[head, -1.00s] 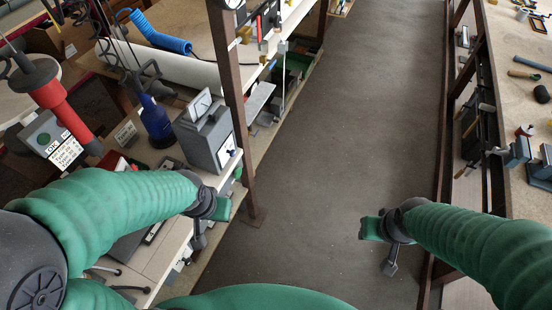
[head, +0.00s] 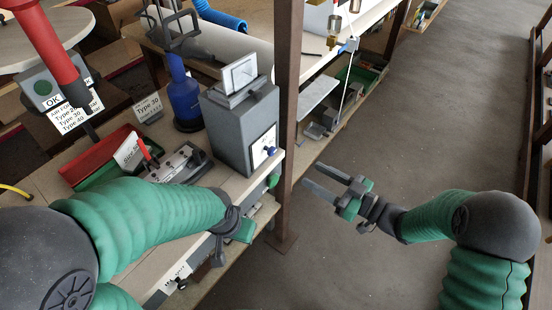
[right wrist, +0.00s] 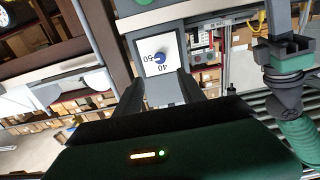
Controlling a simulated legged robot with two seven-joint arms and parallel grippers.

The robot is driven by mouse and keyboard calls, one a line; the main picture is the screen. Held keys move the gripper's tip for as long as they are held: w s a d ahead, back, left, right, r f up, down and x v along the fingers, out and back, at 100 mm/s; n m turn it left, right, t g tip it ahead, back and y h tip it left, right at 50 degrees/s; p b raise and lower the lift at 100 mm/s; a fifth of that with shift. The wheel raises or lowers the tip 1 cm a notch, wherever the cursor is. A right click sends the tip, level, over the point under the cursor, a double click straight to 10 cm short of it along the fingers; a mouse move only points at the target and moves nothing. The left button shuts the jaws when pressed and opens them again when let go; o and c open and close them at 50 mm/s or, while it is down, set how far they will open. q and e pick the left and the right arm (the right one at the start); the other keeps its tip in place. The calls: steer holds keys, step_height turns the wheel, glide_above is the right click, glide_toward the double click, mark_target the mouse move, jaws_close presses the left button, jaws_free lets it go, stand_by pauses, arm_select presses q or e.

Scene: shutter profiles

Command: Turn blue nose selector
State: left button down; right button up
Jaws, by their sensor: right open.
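The blue nose selector (head: 270,150) is a small blue knob on a white dial plate on the side of a grey box (head: 240,128) at the bench edge. In the right wrist view the blue knob (right wrist: 159,57) sits on the dial, near the marks 50 and 40. My right gripper (head: 311,174) is open and empty, its fingers pointing left toward the dial, apart from the knob. In the right wrist view its two fingers stand below and either side of the knob. My left gripper (head: 238,229) hangs by the bench front below the box; its jaws are unclear.
A brown upright post (head: 287,110) stands just right of the grey box. A blue bottle-like tool (head: 184,98), a red tray (head: 100,155) and a metal fixture (head: 180,165) stand to the left. The aisle floor (head: 390,120) is clear.

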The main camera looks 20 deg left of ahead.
mark_target(274, 152)
steer(key=b+x, duration=0.1)
steer(key=x, duration=1.3)
steer(key=shift+d, duration=0.1)
jaws_close()
